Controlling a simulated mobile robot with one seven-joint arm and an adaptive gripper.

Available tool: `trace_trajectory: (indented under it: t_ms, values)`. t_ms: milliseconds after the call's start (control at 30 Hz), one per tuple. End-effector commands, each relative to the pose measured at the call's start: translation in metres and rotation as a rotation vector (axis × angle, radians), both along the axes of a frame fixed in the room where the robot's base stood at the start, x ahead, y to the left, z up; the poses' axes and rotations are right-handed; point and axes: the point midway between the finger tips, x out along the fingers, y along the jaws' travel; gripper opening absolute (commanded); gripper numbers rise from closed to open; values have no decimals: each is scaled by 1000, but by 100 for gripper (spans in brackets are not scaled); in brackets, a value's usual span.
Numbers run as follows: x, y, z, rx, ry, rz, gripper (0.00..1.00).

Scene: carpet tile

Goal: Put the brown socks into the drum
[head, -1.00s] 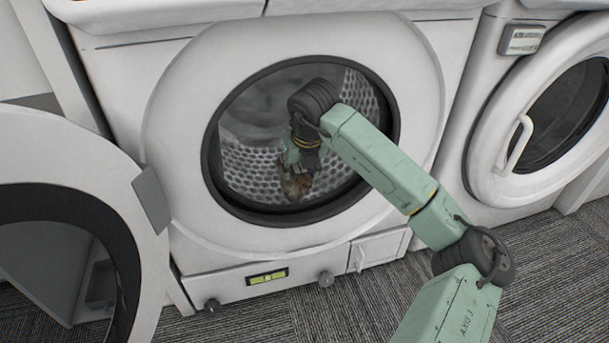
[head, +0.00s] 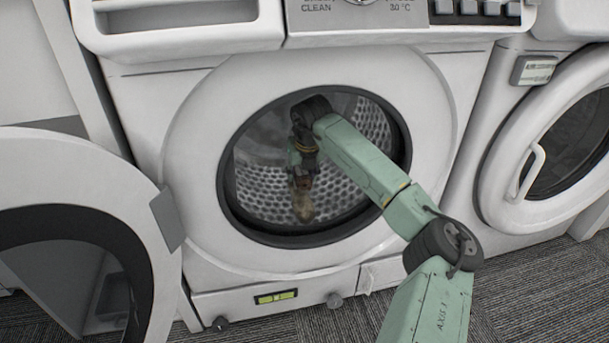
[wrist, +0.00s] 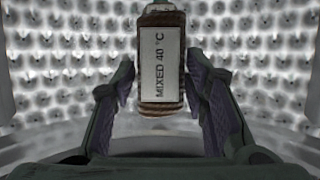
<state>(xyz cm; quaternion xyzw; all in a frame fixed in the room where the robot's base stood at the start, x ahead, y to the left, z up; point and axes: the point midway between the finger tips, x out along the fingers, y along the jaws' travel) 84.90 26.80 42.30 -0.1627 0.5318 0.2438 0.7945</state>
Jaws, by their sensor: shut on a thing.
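The brown socks (head: 303,203) hang below my gripper (head: 302,180) in the head view, inside the round door opening. In the wrist view the brown bundle (wrist: 161,109) has a white label reading "MIXED 40 °C". My gripper (wrist: 160,88) is shut on it, with one finger on each side. The drum (head: 262,190) has a dimpled metal wall, which also fills the background of the wrist view (wrist: 60,75). The gap between the socks and the drum wall is hard to judge.
The washer's dark door rim (head: 290,240) surrounds my arm. Its open door (head: 165,270) stands at the left. A second machine (head: 545,190) with its door shut stands at the right. Grey carpet (head: 520,290) lies in front.

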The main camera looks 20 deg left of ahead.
Motion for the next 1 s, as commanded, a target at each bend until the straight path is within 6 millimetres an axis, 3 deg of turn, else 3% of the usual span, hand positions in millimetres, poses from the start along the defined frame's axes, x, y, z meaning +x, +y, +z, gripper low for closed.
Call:
trace_trajectory:
  t_ms: [433,467,800,1000]
  values:
    - [6,3,-1,0,-1,0,9]
    - [6,3,-1,0,-1,0,43]
    - [5,3,-1,0,-1,0,64]
    - [5,3,-1,0,-1,0,64]
